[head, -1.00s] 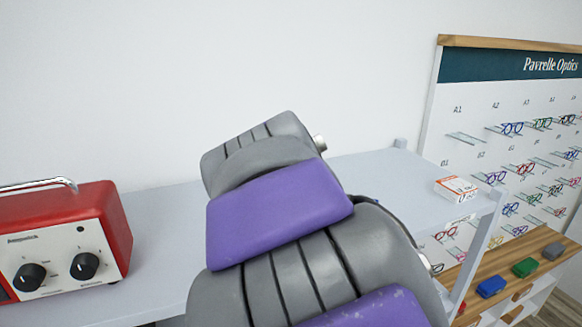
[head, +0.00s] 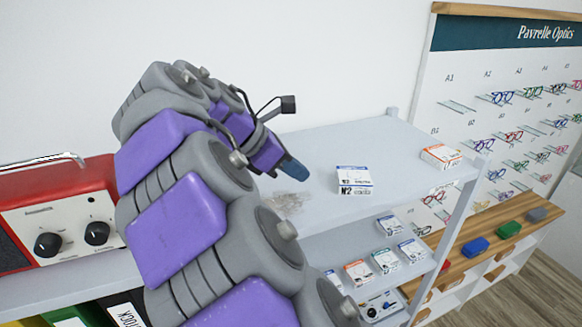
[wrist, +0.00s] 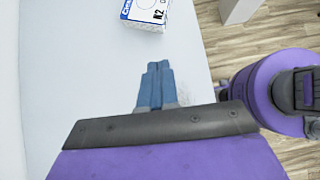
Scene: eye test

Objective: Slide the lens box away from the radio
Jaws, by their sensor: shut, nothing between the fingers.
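A white lens box with blue print, marked N2 (head: 354,180), stands on the grey shelf top (head: 400,185). It also shows at the top of the wrist view (wrist: 146,12), partly cut off by the frame edge. The red radio (head: 62,172) with two black knobs is at the far left, partly hidden by my arm. My gripper (head: 296,169), with blue fingers, is shut and empty. It is between the radio and the box, left of the box and apart from it. In the wrist view the fingers (wrist: 157,66) point towards the box with a gap between.
An orange-and-white box (head: 441,156) lies at the shelf top's right end. A clear, hard-to-make-out item (head: 285,203) lies beside my arm. Several small boxes sit on the shelf below. An eyeglass display board (head: 505,60) stands at the right. The shelf top between the two boxes is free.

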